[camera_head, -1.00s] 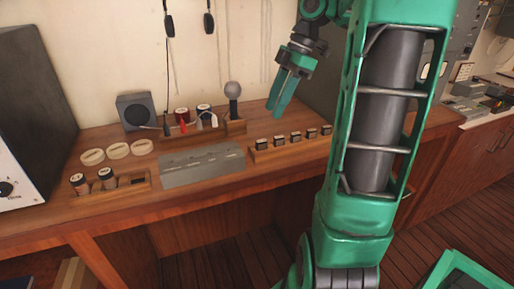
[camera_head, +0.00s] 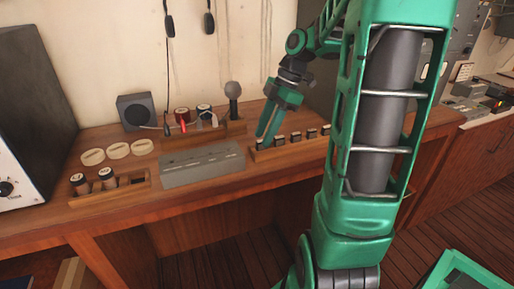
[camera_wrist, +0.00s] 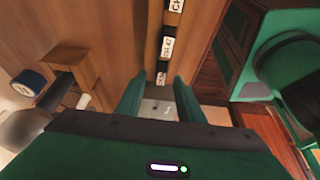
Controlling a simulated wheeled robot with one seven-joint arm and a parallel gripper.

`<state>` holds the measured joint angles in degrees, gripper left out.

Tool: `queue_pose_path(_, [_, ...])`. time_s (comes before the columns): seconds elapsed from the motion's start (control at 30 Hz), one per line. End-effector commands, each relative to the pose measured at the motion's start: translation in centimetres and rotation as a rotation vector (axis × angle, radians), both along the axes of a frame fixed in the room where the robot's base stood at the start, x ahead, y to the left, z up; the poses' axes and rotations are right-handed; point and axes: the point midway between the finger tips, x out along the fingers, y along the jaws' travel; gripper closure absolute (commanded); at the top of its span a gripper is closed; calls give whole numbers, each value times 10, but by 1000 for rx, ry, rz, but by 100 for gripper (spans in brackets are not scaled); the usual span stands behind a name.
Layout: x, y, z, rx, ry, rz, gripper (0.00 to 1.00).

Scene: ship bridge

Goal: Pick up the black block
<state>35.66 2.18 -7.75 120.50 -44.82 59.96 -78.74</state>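Several small black blocks (camera_head: 296,138) with pale labels stand in a row in a narrow wooden rack (camera_head: 288,150) on the desk. In the wrist view, black blocks with white labels (camera_wrist: 167,46) run away from me in a line. My gripper (camera_head: 266,138) points down over the left end of the row and hides the leftmost block in the head view. In the wrist view its two fingers (camera_wrist: 159,100) are apart, with the near end of the row between or just beyond them. Contact cannot be told. A small dark piece (camera_head: 138,181) lies in the left wooden tray.
A grey slotted holder (camera_head: 202,166) sits just left of the rack. A wooden stand with a grey-headed microphone (camera_head: 233,90) is behind it. Jars (camera_head: 107,178), pale discs (camera_head: 118,151) and a speaker box (camera_head: 136,111) stand further left.

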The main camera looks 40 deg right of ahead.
Motion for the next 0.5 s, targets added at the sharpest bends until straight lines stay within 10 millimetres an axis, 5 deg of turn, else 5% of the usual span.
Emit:
queue_pose_path(0.37, [2,5,-14,-1,-1,0,66])
queue_pose_path(0.5, [2,5,-14,-1,0,-1,92])
